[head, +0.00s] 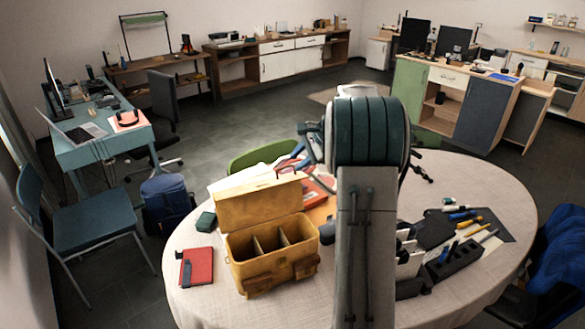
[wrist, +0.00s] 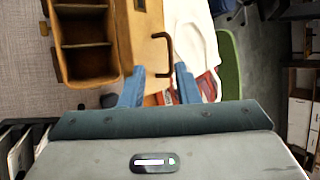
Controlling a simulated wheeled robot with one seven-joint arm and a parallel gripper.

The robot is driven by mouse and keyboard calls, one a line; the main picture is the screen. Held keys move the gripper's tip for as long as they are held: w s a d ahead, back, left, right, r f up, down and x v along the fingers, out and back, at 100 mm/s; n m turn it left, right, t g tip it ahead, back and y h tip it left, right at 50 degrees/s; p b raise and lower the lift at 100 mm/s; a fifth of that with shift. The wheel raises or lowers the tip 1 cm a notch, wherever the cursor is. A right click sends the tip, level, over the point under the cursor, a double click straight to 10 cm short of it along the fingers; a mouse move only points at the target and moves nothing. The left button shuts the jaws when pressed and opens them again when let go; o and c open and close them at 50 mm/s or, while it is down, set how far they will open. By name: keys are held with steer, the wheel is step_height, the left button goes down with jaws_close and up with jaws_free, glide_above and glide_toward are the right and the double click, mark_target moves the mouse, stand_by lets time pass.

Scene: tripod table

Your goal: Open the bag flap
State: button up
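The bag (head: 272,270) is a yellow-brown case on the round table. Its flap (head: 258,203) stands raised at the back, and the compartments inside are exposed. The wrist view shows the bag's divided inside (wrist: 85,35) at the upper left and the flap (wrist: 143,45) to its right. A dark handle (wrist: 169,50) on the flap appears partly between my fingertips. My gripper (wrist: 160,68) has its two blue fingers apart, and nothing is clearly held. In the head view my arm hides part of the gripper, behind and right of the flap.
The round table (head: 205,300) also holds a red notebook (head: 196,267) left of the bag and a dark organiser (head: 453,262) with tools at the right. A green chair (head: 262,155) stands behind the table. The table's front left is clear.

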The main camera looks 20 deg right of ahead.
steer(key=b+v, duration=0.1)
steer(key=v, duration=0.8)
steer(key=s+a+n+g+h, duration=0.2)
steer(key=s+a+n, duration=0.5)
steer(key=s+a, duration=0.7)
steer(key=s+a+f+n+h, duration=0.1)
steer(key=s+a+f+n, duration=0.2)
steer(key=s+n, duration=0.2)
steer(key=s+a+f+n+h, duration=0.1)
steer(key=s+a+f+n, duration=0.3)
steer(key=s, duration=0.7)
steer(key=shift+s+a+f+n+h, duration=0.25)
steer(key=shift+a+n+h, duration=0.05)
steer(key=shift+n+h, duration=0.1)
